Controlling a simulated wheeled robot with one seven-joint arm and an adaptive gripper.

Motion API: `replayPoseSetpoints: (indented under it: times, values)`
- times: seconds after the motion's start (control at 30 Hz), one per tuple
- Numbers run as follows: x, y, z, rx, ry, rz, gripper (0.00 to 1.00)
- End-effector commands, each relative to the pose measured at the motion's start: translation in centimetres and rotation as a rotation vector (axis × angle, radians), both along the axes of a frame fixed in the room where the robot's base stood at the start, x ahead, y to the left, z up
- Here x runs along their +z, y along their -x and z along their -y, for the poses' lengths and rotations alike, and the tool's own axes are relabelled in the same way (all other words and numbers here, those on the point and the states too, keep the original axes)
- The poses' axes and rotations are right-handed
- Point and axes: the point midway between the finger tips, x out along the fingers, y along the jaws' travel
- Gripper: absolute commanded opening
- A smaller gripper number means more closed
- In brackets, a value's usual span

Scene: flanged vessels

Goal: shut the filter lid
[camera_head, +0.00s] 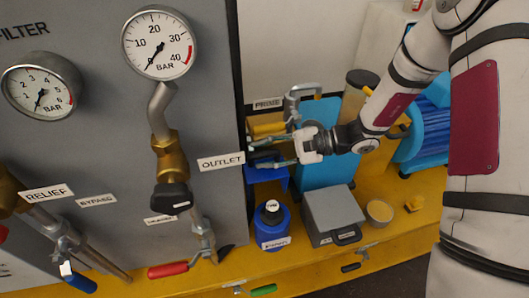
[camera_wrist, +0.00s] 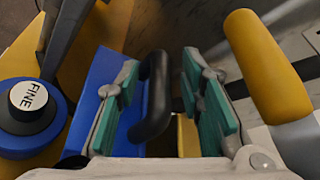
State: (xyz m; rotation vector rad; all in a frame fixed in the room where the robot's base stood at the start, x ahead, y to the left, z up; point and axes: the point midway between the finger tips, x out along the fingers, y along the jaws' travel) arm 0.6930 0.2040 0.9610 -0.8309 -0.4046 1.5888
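A blue plate-like part (camera_head: 268,174) shows below my gripper in the head view; I cannot tell for sure that it is the filter lid. In the wrist view the blue part (camera_wrist: 92,92) stands left of a black curved handle (camera_wrist: 156,98). My gripper (camera_head: 272,153) is open beside the grey panel, near the OUTLET label. In the wrist view the teal pads of my gripper (camera_wrist: 168,104) stand on either side of the handle, with a visible gap on at least the right. The handle's far end and any hinge are hidden.
The grey gauge panel (camera_head: 90,130) lies left. A yellow cylinder (camera_wrist: 265,65) stands close right of my gripper in the wrist view.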

Motion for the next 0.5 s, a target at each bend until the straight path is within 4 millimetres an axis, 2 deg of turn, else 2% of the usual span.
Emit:
replayPoseSetpoints:
  times: [0.3,0.43,0.5]
  values:
    - [-0.05,-0.01,-0.22,0.000,0.000,0.001,0.33]
    - [-0.04,-0.01,-0.21,0.000,0.000,0.001,0.03]
    - [-0.04,-0.01,-0.21,0.000,0.000,0.001,0.00]
